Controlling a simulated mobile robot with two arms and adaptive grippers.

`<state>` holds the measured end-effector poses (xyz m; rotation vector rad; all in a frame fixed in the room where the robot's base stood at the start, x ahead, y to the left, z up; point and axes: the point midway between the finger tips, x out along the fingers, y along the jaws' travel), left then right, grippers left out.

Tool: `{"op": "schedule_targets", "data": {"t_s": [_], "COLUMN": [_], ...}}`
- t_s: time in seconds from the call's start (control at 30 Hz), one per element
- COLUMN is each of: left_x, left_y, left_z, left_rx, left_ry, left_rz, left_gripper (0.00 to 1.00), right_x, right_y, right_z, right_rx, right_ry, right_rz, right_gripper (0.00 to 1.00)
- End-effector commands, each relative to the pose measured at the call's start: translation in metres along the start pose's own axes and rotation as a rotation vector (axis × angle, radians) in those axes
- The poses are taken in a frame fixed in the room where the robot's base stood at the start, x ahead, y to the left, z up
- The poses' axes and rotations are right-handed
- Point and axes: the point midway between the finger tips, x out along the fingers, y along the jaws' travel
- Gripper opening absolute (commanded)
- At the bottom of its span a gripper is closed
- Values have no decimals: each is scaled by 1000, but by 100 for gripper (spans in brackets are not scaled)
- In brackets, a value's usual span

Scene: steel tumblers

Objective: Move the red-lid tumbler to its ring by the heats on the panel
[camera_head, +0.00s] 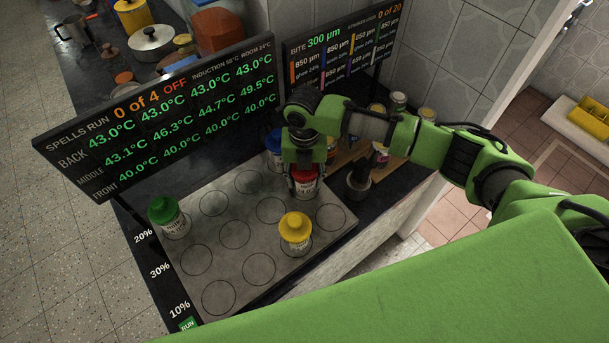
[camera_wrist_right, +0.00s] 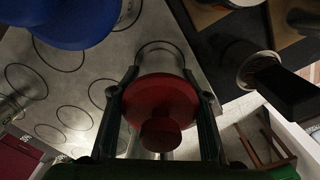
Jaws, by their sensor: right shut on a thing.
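The red-lid tumbler (camera_head: 305,187) is at the back right of the grey hotplate (camera_head: 232,231); it also shows in the right wrist view (camera_wrist_right: 160,100). My right gripper (camera_head: 304,176) is shut on it from above, a finger on each side. I cannot tell whether its base touches the plate. The blue-lid tumbler (camera_head: 273,152) is just behind. The green-lid tumbler (camera_head: 168,217) stands at the left edge, the yellow-lid tumbler (camera_head: 296,234) at the front right. The heat panel (camera_head: 160,110) reads 43.1, 46.3, 44.7, 49.5 in its middle row, 40.0 in front. My left gripper is not in view.
Several empty rings are drawn on the plate. Labels 20%, 30% and 10% run along its left edge. A second panel (camera_head: 343,50) stands behind. A dark cup (camera_head: 358,182) and a wooden rack of jars lie right of the gripper. Pots stand on the far counter.

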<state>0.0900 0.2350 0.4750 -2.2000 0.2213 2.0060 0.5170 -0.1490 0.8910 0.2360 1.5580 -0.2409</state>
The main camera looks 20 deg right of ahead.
Motion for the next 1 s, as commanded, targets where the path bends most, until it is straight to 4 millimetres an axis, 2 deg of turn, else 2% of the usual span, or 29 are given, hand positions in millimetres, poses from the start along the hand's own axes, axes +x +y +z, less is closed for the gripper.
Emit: {"op": "schedule_targets", "data": {"t_s": [0.3,0.33,0.37,0.4,0.77,0.87,1.0], "left_x": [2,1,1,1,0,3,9], "left_y": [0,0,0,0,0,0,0], "left_z": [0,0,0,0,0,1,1], "left_rx": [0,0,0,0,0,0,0], "left_ry": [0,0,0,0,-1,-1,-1], "left_rz": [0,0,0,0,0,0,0], "left_gripper": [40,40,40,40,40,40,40], "right_x": [3,2,2,2,-2,-11,-37], "right_y": [0,0,0,0,0,1,1], "right_z": [1,1,1,0,1,2,2], "right_rx": [1,0,0,0,0,1,-1], "right_ry": [-1,-1,-1,-1,-2,-3,-6], "right_rz": [2,1,1,1,2,4,5], "right_gripper": [13,50,58,60,60,60,60]}}
